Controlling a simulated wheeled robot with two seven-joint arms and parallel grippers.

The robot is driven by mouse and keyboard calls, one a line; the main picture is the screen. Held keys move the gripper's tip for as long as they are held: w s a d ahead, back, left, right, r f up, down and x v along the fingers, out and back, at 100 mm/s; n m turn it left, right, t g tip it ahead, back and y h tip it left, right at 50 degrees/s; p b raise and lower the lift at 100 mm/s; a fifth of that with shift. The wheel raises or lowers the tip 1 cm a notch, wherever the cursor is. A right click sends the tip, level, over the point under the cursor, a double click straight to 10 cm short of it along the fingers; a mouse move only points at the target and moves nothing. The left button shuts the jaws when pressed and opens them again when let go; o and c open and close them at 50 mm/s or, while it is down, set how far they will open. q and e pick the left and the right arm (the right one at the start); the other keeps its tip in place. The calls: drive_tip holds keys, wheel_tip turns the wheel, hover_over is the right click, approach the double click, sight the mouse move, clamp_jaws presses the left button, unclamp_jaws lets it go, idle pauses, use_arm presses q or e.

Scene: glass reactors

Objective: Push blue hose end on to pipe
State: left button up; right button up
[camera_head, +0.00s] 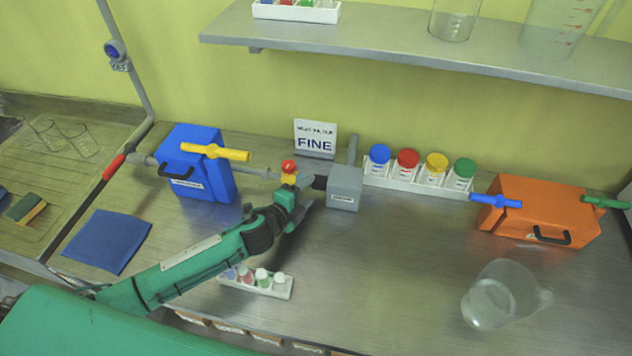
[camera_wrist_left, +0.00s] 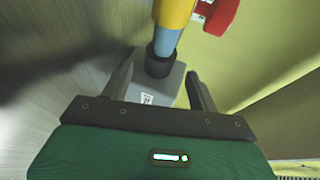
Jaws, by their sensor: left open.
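A short light-blue piece (camera_wrist_left: 167,42) shows in the left wrist view between a yellow fitting (camera_wrist_left: 173,11) and a black collar (camera_wrist_left: 158,62). The black collar meets a grey box (camera_wrist_left: 150,90). In the head view the yellow fitting (camera_head: 289,179) with its red knob (camera_head: 288,166) sits at the end of the pipe (camera_head: 258,172) from the blue box. My left gripper (camera_head: 307,191) is open beside the collar, its fingers (camera_wrist_left: 160,88) on either side with a gap between. The blue piece is hard to make out in the head view. My right gripper is not in view.
The blue box (camera_head: 202,160) stands left and an orange box (camera_head: 540,211) right. A rack of capped jars (camera_head: 417,179) stands behind. A small vial rack (camera_head: 256,284) is near my left arm, and a glass beaker (camera_head: 500,295) is front right. The middle right bench is clear.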

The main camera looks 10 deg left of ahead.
sight(315, 186)
use_arm(q)
drive_tip(key=shift+p+x, duration=0.35)
drive_tip(key=shift+x, duration=1.95)
drive_tip(key=shift+c, duration=0.4)
clamp_jaws()
drive_tip(key=shift+a, duration=2.25)
drive_tip(key=shift+c, duration=1.6)
unclamp_jaws()
drive_tip(key=o, duration=0.4)
drive_tip(key=shift+a, duration=0.1)
drive_tip(key=shift+s, duration=0.1)
